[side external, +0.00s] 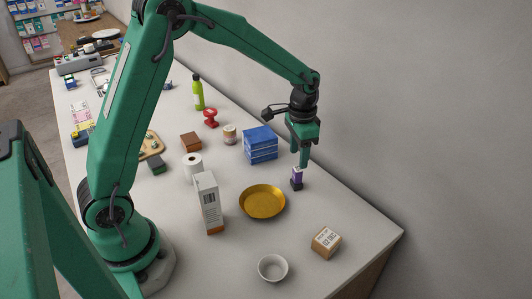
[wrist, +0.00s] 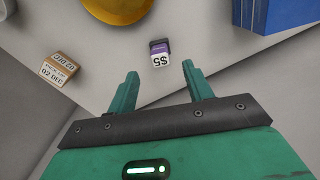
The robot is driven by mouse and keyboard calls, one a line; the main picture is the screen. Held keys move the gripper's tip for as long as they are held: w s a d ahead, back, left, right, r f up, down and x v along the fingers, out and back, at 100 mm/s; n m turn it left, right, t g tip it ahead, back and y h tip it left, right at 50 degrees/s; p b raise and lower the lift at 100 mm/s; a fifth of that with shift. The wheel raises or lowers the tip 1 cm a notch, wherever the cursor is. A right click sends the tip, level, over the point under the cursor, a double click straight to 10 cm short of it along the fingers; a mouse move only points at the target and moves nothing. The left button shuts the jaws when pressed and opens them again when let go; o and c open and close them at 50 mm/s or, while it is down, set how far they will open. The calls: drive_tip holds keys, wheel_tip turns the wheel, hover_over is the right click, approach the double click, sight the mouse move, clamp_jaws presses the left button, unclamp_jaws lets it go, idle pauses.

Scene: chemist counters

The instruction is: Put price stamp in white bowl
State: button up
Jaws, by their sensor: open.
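The price stamp (side external: 296,180) is a small purple and dark block standing on the white counter near its back edge. In the wrist view the price stamp (wrist: 159,54) shows a white face with "$5", ahead of the fingers and roughly midway between their lines. My gripper (side external: 304,160) is just above the stamp in the side view; in the wrist view its two fingers (wrist: 160,73) are apart with nothing between them. The white bowl (side external: 273,268) is small and empty, near the front edge, and is not in the wrist view.
A yellow dish (side external: 262,202) lies between the stamp and the bowl. A cardboard date box (side external: 326,242) sits right of the bowl. Blue boxes (side external: 260,145) stand left of my gripper. A tall white carton (side external: 207,203) stands left of the dish. The wall runs close behind the stamp.

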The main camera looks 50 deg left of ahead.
sight(298, 168)
drive_tip(key=shift+f, duration=1.3)
drive_tip(key=shift+f, duration=2.6)
clamp_jaws()
drive_tip(key=shift+r, duration=0.2)
